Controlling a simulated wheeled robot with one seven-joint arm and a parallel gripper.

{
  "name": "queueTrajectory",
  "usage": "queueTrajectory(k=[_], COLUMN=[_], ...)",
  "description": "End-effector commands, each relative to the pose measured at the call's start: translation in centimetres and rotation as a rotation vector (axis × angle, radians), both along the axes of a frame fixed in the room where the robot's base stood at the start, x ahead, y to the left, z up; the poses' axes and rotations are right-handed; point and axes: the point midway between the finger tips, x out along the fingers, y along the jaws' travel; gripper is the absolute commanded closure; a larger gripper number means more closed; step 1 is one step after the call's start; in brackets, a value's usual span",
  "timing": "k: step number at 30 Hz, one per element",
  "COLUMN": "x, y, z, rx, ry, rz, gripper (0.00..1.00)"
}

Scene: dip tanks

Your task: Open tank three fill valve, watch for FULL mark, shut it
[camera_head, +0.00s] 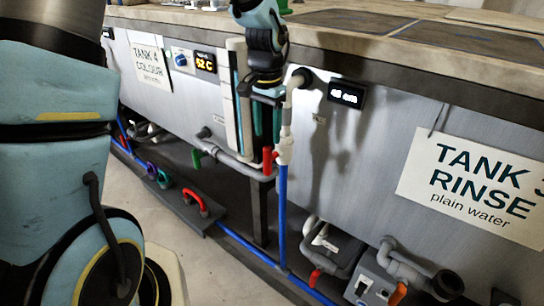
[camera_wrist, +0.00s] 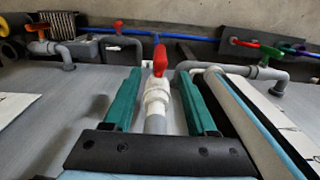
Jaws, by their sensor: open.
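The tank three rinse sign (camera_head: 474,180) is on the grey tank wall at right. A white fill valve (camera_head: 284,150) with a red lever (camera_head: 268,160) sits on a white pipe above a blue pipe. The valve (camera_wrist: 157,95) and its red lever (camera_wrist: 160,60) also show in the wrist view. My gripper (camera_head: 267,138) points down at the valve. Its green fingers are apart, with the white pipe between them in the wrist view (camera_wrist: 160,85), and the lever lies beyond the tips. A sight gauge (camera_head: 236,85) stands to the left; its FULL mark is not readable.
A display (camera_head: 346,94) reads about 46 cm. Tank 4's sign (camera_head: 150,62) and 52 C display (camera_head: 206,62) are at left. A grey pipe with a green lever (camera_head: 197,158) runs close by. Lower valves with red (camera_head: 315,277) and orange (camera_head: 398,293) levers sit below tank three.

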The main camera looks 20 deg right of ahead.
Motion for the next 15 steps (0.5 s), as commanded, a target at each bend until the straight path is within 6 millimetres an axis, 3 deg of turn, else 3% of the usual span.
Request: queueTrajectory(k=[15], x=[-0.1], y=[0.1], z=[-8.5], rx=[0.002], ry=[0.003], rz=[0.001], gripper=[0.43])
